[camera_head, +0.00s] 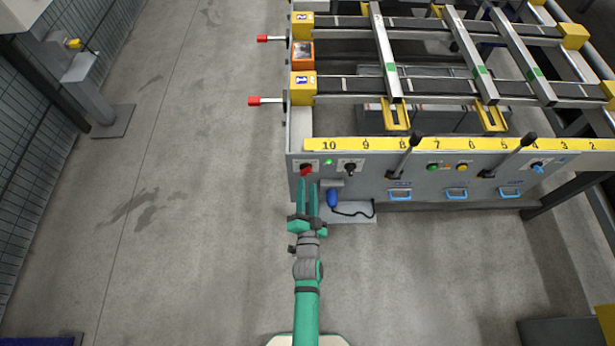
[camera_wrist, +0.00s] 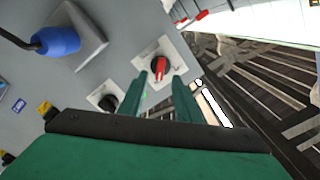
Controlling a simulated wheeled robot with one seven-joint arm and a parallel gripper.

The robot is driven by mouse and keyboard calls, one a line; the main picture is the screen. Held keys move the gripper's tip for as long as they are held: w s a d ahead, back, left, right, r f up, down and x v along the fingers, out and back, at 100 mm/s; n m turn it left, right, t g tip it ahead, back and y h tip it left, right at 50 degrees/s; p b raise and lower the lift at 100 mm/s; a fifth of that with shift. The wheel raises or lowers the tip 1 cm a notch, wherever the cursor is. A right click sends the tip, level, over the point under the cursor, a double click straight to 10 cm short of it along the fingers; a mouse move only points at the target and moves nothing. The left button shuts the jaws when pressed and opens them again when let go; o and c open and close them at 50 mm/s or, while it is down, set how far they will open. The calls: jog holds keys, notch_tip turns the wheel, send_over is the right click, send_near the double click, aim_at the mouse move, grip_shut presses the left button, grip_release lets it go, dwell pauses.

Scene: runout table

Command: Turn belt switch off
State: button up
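A red rotary switch (camera_head: 306,170) on a pale plate sits at the left end of the grey control panel. In the wrist view the red switch (camera_wrist: 160,67) has its handle pointing roughly up and down the picture. A black rotary switch (camera_head: 350,169) sits to its right, also in the wrist view (camera_wrist: 108,102). I cannot read which one is labelled for the belt. My gripper (camera_head: 308,183) is open and empty, its two green fingers pointing at the red switch. In the wrist view the fingertips (camera_wrist: 160,79) lie either side of its lower part; contact cannot be told.
A small green lamp (camera_head: 328,162) glows between the switches. A blue plug (camera_head: 333,198) with a black cable sticks out below them. Black levers (camera_head: 407,150) and blue handles (camera_head: 456,194) lie further right. The floor left of the table is clear.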

aim_at(307, 174)
jog(key=shift+w, duration=2.4)
jog(key=shift+c, duration=0.5)
grip_shut()
